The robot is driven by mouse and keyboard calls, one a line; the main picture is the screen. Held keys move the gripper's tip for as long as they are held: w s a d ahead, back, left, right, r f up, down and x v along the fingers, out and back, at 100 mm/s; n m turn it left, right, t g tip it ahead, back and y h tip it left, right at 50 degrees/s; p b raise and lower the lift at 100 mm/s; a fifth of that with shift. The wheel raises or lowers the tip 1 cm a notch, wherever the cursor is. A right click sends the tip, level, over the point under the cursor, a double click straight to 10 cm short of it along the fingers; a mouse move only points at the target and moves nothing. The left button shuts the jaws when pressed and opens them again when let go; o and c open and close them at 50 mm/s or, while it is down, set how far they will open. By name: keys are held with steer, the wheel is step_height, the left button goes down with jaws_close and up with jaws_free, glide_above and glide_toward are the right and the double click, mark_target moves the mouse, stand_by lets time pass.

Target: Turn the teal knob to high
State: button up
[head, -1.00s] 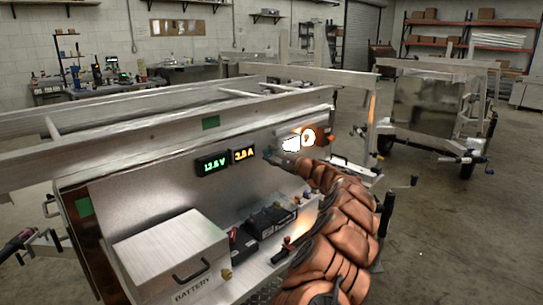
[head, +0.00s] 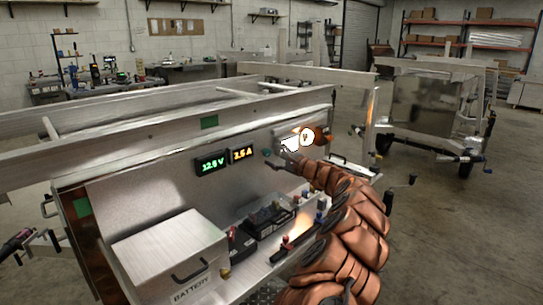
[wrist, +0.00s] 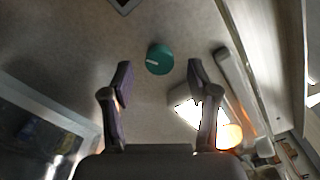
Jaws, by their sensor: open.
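The teal knob (wrist: 160,59) is round with a white pointer line. It sits on the grey metal panel, and in the wrist view the line points to the left. It also shows as a small teal spot in the head view (head: 267,153), right of the two displays. My gripper (wrist: 160,78) is open and empty, its two dark fingers apart on either side below the knob, not touching it as far as I can see. In the head view my gripper (head: 281,160) is small and close to the panel. No high mark is readable.
A green voltage display (head: 212,163) and an amber current display (head: 243,154) are on the panel. A white dial gauge (head: 306,136) is to the right. A metal battery box (head: 170,255) and black devices (head: 268,217) stand on the shelf below.

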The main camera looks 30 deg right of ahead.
steer(key=v, duration=1)
steer(key=shift+w, duration=0.1)
stand_by(0.4)
